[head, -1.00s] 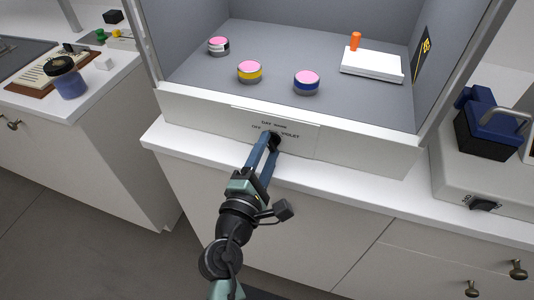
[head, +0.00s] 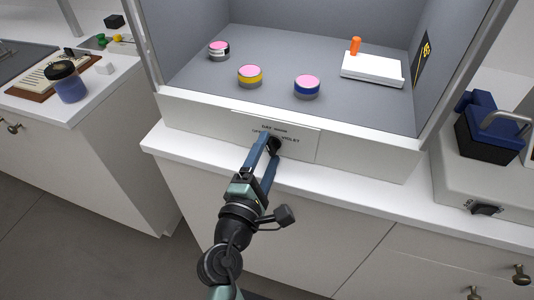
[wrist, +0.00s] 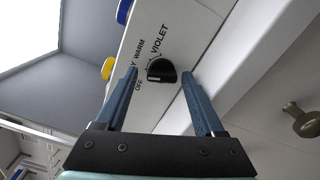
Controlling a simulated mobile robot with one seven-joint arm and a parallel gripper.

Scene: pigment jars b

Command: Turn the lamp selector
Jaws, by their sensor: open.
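The lamp selector (wrist: 161,70) is a black knob on the white front panel of the booth. In the wrist view it has a label plate (wrist: 190,27) around it, with OFF, WARM and VIOLET readable and another word partly hidden. The selector (head: 276,143) also shows in the head view, partly covered by my fingers. My gripper (wrist: 160,78) is open, its two blue fingers on either side of the knob. Gaps show between the fingers and the knob in the wrist view. In the head view my gripper (head: 270,146) reaches up to the panel from below.
Three pink-lidded jars, with white (head: 219,50), yellow (head: 249,77) and blue (head: 306,87) bands, stand in the grey booth. A white block with an orange peg (head: 372,68) stands at the right. A counter ledge (head: 330,183) runs below the panel. A blue-black device (head: 487,128) sits far right.

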